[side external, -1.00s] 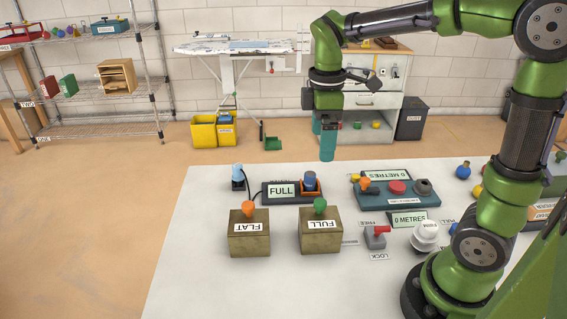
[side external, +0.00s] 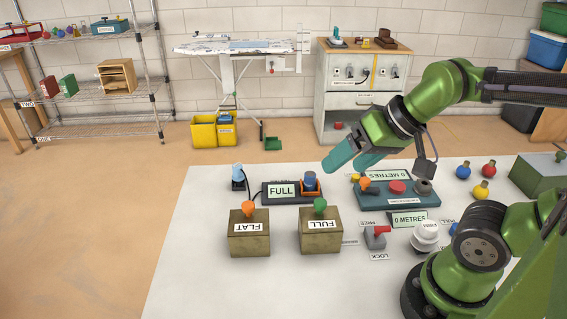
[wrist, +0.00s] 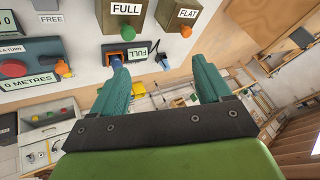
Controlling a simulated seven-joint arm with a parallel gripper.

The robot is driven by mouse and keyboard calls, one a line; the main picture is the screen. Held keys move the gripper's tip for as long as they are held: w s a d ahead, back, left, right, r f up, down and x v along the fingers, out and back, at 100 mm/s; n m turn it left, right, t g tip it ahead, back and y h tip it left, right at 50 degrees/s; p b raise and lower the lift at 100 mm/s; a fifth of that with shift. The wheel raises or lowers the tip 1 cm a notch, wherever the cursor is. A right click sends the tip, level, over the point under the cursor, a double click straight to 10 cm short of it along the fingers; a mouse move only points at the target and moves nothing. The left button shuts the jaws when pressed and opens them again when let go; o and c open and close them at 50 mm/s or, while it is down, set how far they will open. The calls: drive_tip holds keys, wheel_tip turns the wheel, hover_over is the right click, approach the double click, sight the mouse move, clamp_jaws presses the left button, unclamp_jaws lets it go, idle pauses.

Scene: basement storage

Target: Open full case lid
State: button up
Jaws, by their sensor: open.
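The full case (side external: 320,240) is an olive-brown box labelled FULL, with a green knob (side external: 320,205) on its top. Its lid looks shut. It stands at the front middle of the white table and shows at the top of the wrist view (wrist: 111,27), with its green knob (wrist: 128,33) beyond the fingers. My gripper (side external: 341,164) is open and empty, tilted with its teal fingers pointing down and left. It appears above and behind the full case, apart from it. In the wrist view the two fingers (wrist: 160,70) are spread wide with nothing between them.
A similar flat case (side external: 249,246) with an orange knob stands left of the full case. Behind is a dark unit with a FULL display (side external: 282,191) and a blue cylinder (side external: 310,181). A teal control box (side external: 397,201) and a red-handled lock switch (side external: 376,238) are to the right.

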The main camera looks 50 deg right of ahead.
sight(320, 201)
drive_tip(key=w+n+g, duration=0.2)
drive_tip(key=w, duration=0.1)
drive_tip(key=w+n+g, duration=0.1)
drive_tip(key=shift+w+d+n+h, duration=0.3)
drive_tip(key=shift+w+d, duration=0.05)
drive_tip(key=shift+w, duration=0.05)
drive_tip(key=c, duration=0.3)
drive_tip(key=f+n+g, duration=0.1)
drive_tip(key=f+n, duration=0.2)
drive_tip(key=f, duration=0.1)
drive_tip(key=w+d+f+n+g+h, duration=0.1)
drive_tip(key=f+n, duration=0.2)
drive_tip(key=f, duration=0.2)
drive_tip(key=w+f+n+g, duration=0.1)
drive_tip(key=f+n+g, duration=0.1)
drive_tip(key=f, duration=0.3)
drive_tip(key=shift+w+d+f+n, duration=0.2)
drive_tip(key=shift+d+n, duration=0.2)
drive_tip(key=shift+n, duration=0.3)
drive_tip(key=shift+c, duration=0.2)
drive_tip(key=shift+r, duration=0.1)
clamp_jaws()
